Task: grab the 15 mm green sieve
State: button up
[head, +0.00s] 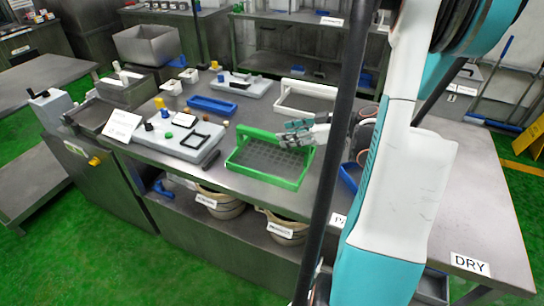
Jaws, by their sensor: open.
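The green sieve (262,178) lies on the grey table. It has a rectangular green frame, a dark perforated mesh floor and a raised handle bar at the back. My gripper (287,133) is open and sits at the sieve's back right corner, with its fingers pointing left by the raised bar. No object shows in it. I cannot tell whether the fingers touch the bar or only hang above or beside it. The fingers hide part of that corner.
A white sieve-like frame (305,110) lies behind the green one. A blue tray (212,105) and a light grey board (180,138) with small parts lie to the left. The table (440,200) is bare at the right, near the DRY label (470,264). A dark pole (338,150) crosses the view.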

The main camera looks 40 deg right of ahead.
aim_at(272, 135)
jog(key=b+x, duration=0.2)
jog(key=x, duration=0.5)
jog(key=shift+w+d+f+b, duration=0.1)
jog(key=shift+w+d+b, duration=0.1)
jog(key=shift+b, duration=0.1)
grip_shut()
